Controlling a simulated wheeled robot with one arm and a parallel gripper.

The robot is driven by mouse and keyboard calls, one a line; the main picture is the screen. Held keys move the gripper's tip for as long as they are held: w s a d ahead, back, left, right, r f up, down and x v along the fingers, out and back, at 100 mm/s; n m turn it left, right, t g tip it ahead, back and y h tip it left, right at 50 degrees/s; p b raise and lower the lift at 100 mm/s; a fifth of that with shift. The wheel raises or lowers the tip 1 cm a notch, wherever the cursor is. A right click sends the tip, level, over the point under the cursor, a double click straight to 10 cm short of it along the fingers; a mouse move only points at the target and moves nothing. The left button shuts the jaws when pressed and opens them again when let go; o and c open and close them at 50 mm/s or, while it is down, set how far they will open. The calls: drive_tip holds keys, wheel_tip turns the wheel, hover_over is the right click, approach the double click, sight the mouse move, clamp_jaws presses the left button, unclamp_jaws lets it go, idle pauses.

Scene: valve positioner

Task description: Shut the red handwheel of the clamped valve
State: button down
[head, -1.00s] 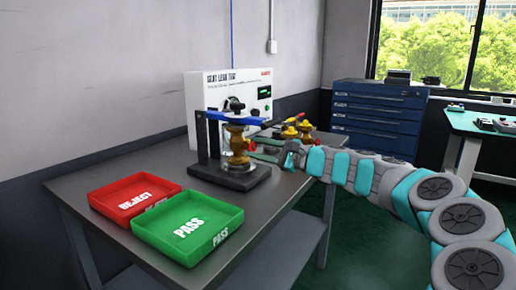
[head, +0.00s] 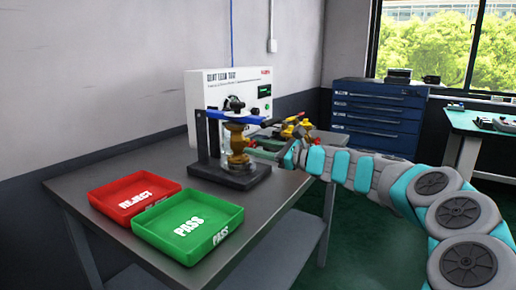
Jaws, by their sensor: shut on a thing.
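The clamped valve (head: 237,140) is a brass body held upright in a black test stand with a blue clamp bar (head: 226,117) across its top. Its red handwheel (head: 254,142) faces right, small and partly hidden by my gripper. My gripper (head: 261,146) reaches in from the right at the handwheel's height. Its jaws are shut on the handwheel, though the fingertips are small and hard to make out. How far the handwheel is turned cannot be told.
A white leak tester (head: 203,95) stands behind the stand. More brass valves with red parts (head: 297,130) lie behind my wrist. The red REJECT tray (head: 120,197) and green PASS tray (head: 196,220) sit at the table's front left. The table (head: 278,192) is bare right of the green tray.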

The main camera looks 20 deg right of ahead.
drive_tip(key=shift+f, duration=0.1)
drive_tip(key=shift+c, duration=2.2)
unclamp_jaws()
drive_tip(key=v, duration=0.8)
drive_tip(key=shift+b, duration=0.4)
drive_tip(key=shift+w, duration=0.1)
